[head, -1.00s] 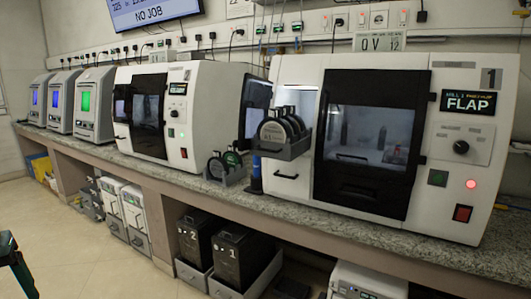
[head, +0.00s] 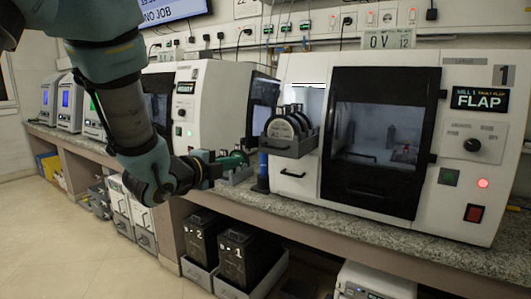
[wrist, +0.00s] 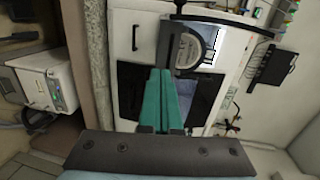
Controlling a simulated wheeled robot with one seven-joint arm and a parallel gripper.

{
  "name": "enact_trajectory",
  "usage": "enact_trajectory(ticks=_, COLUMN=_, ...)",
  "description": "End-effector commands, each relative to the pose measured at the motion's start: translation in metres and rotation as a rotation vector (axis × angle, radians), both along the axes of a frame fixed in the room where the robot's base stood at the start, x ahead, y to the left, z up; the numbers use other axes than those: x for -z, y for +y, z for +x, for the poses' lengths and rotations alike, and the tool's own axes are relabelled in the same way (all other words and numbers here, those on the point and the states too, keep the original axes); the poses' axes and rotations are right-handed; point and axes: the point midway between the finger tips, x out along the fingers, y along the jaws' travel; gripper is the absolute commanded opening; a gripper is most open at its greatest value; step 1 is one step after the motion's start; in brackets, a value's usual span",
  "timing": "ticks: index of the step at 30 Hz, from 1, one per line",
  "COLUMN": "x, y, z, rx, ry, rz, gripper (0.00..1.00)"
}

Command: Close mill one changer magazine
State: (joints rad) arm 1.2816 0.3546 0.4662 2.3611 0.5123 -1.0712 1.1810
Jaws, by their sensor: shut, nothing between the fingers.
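Mill one (head: 395,140), marked 1 with FLAP on its screen, stands at the right in the head view. Its changer magazine (head: 290,143), a grey tray with several dark round discs, sticks out of the lit opening at the mill's left. A dark flap (head: 262,105) stands open left of the tray. My gripper (head: 240,158), with green fingers, is shut and empty, just left of the magazine and slightly lower. In the wrist view the fingers (wrist: 160,75) point toward the magazine (wrist: 195,45) and overlap its edge in the picture. Contact cannot be told.
A second white mill (head: 210,100) stands to the left, partly hidden by my arm. A blue cylinder (head: 262,172) stands on the stone counter (head: 400,230) below the magazine. Black boxes marked 1 (head: 240,260) and 2 (head: 205,238) sit under the counter. The floor in front is clear.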

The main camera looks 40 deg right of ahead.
Motion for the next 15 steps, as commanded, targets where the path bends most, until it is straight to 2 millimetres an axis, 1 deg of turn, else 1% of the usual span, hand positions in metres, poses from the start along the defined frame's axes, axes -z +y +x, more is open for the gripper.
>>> enact_trajectory(ticks=1, x=-0.002, y=-0.005, z=-0.006, rx=0.024, ry=-0.019, rz=-0.006, gripper=0.00)
enact_trajectory(ticks=3, x=-0.003, y=-0.009, z=-0.009, rx=0.036, ry=-0.034, rz=-0.011, gripper=0.00)
enact_trajectory(ticks=5, x=-0.003, y=-0.014, z=-0.009, rx=0.039, ry=-0.036, rz=-0.012, gripper=0.00)
enact_trajectory(ticks=8, x=-0.002, y=-0.025, z=-0.005, rx=0.038, ry=-0.034, rz=-0.011, gripper=0.00)
enact_trajectory(ticks=15, x=0.003, y=-0.069, z=0.008, rx=0.037, ry=-0.034, rz=-0.009, gripper=0.00)
